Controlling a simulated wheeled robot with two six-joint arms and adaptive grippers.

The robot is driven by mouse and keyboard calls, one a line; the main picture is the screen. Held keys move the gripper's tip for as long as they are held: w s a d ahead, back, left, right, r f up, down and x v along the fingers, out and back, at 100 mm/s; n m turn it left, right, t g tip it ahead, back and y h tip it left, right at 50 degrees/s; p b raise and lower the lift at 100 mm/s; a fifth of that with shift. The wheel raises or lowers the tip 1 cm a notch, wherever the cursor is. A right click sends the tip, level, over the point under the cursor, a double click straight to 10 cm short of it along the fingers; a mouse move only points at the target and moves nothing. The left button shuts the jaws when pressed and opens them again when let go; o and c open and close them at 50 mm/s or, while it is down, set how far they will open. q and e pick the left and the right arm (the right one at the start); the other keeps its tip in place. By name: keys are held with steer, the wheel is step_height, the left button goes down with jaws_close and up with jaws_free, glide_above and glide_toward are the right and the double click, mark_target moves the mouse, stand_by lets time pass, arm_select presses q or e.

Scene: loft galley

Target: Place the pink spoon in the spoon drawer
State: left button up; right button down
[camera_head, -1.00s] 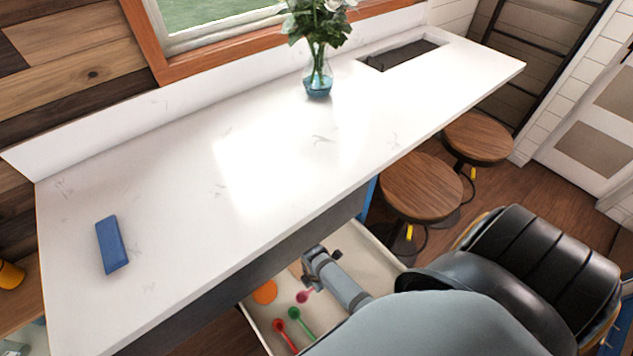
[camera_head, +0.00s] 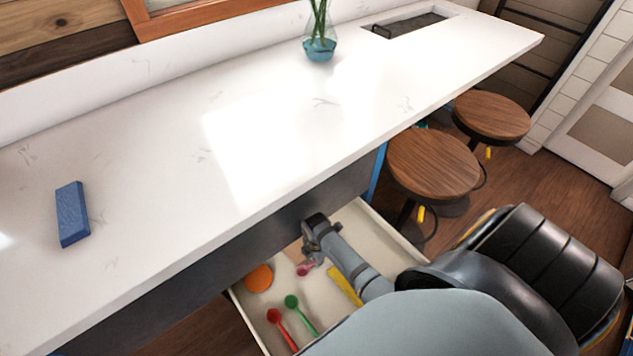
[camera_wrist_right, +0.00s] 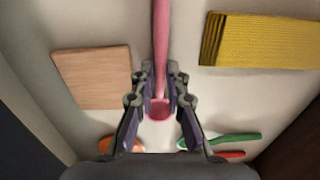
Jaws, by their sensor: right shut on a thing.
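The pink spoon (camera_head: 304,269) is at my right gripper (camera_head: 311,260), over the open drawer (camera_head: 372,221). In the right wrist view my right gripper (camera_wrist_right: 160,100) is shut on the pink spoon (camera_wrist_right: 161,45), with the spoon's rounded end between the fingers and its length running away from the wrist. The spoon lies inside the drawer's outline; whether it touches the drawer floor I cannot tell. A red spoon (camera_head: 274,316) and a green spoon (camera_head: 292,302) lie in the drawer. My left gripper is not in view.
The white counter (camera_head: 170,190) overhangs the drawer's back. Stools (camera_head: 433,165) are at the right.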

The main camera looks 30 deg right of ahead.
steer(key=shift+r, duration=0.1)
steer(key=c, duration=1.6)
jaws_free()
step_height(320, 180, up, 12)
steer(key=shift+p, duration=0.85)
